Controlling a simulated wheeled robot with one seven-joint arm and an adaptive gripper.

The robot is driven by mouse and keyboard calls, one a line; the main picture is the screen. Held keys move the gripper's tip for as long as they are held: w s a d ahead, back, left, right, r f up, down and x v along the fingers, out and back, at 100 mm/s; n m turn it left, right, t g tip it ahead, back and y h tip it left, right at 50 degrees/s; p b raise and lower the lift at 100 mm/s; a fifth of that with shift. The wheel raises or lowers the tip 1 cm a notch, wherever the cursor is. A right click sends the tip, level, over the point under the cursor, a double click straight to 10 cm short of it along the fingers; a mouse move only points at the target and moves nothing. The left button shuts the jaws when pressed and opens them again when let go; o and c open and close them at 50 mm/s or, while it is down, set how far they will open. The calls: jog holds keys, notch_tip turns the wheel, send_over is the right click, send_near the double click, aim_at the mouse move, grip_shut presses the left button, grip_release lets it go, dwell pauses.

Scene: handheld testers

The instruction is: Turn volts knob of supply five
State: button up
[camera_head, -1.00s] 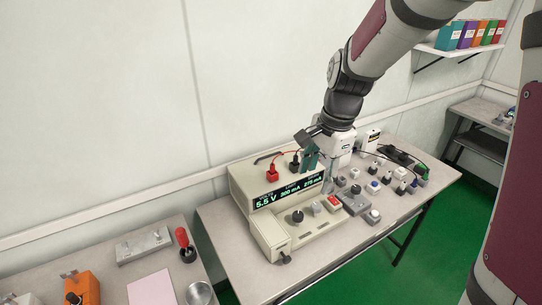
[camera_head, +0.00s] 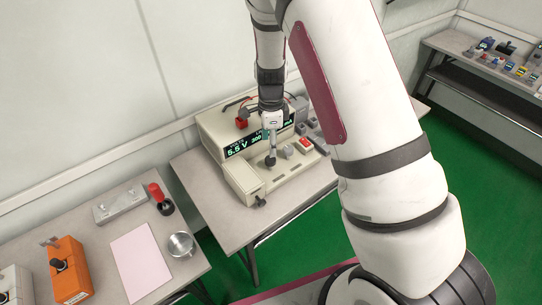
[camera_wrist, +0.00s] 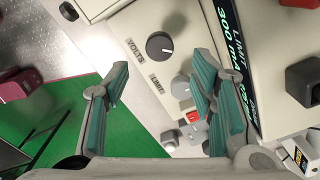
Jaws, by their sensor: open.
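The beige power supply (camera_head: 245,181) stands on the middle table; its green display reads 5.5 V. In the wrist view its dark grey volts knob (camera_wrist: 159,45) sits on the sloped panel beside the printed word VOLTS. The knob also shows in the camera_head view (camera_head: 270,160), below my gripper (camera_head: 270,147). In the wrist view my gripper (camera_wrist: 160,62) is open and empty, with teal-padded fingers either side of the volts knob. The knob appears beyond the fingertips; I cannot tell the exact gap. The limit knob (camera_wrist: 180,87) is close by, between the fingers in the picture.
A red button (camera_head: 305,143) is right of the knobs. A dark knob (camera_head: 259,202) projects from the supply's front. My arm hides the table's right part. The left table (camera_head: 205,265) holds a metal cup (camera_head: 180,245) and an orange box (camera_head: 70,270).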

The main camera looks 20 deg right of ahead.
aim_at(271, 159)
notch_tip(271, 159, down, 7)
jog(key=shift+f, duration=0.1)
jog(key=shift+c, duration=0.2)
jog(key=c, duration=1.1)
